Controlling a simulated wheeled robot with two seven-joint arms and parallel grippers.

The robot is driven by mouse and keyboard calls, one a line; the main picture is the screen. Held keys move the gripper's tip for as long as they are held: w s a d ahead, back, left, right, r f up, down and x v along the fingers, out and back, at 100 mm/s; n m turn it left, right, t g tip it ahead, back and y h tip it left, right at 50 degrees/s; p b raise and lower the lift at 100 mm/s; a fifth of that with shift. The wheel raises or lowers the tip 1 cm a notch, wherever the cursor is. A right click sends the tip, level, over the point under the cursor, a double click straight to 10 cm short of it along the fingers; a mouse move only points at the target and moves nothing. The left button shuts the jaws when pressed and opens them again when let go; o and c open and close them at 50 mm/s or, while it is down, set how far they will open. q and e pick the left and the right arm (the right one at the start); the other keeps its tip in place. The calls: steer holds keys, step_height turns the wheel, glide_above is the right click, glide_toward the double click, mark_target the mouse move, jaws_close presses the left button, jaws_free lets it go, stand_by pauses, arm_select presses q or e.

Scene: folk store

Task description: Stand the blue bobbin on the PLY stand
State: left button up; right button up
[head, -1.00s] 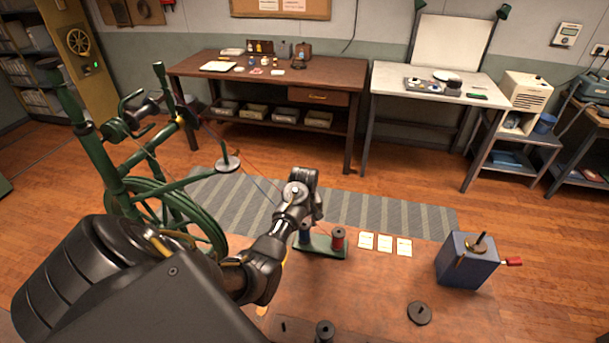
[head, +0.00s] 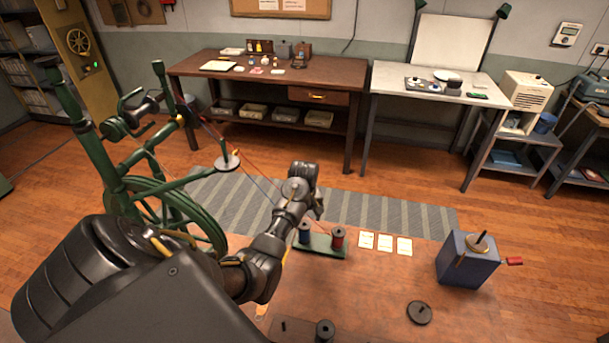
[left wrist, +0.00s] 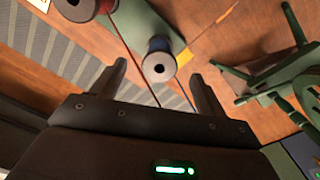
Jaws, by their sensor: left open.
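The blue bobbin (head: 305,234) stands upright on the left end of a green rack (head: 320,249), with a red bobbin (head: 338,237) at the other end. In the left wrist view the blue bobbin (left wrist: 158,64) shows its pale top with a dark centre hole. My left gripper (head: 313,208) is open and empty, above and near the rack. Its two fingers (left wrist: 156,72) point toward the blue bobbin, one to each side in the picture; I cannot tell the gap in depth. No PLY label is readable, so I cannot tell which stand it is. My right gripper is out of view.
A blue box with a red crank (head: 465,262) stands right on the wooden table. Several pale cards (head: 384,243) lie beside the rack. A dark disc (head: 419,313) and a dark spool-like piece (head: 325,331) are nearer. A green spinning wheel (head: 150,195) stands left, with threads running toward the rack.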

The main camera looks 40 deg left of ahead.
arm_select(q)
step_height(320, 180, up, 9)
steer(key=p, duration=0.2)
steer(key=shift+p, duration=0.4)
steer(key=shift+f, duration=0.1)
stand_by(0.4)
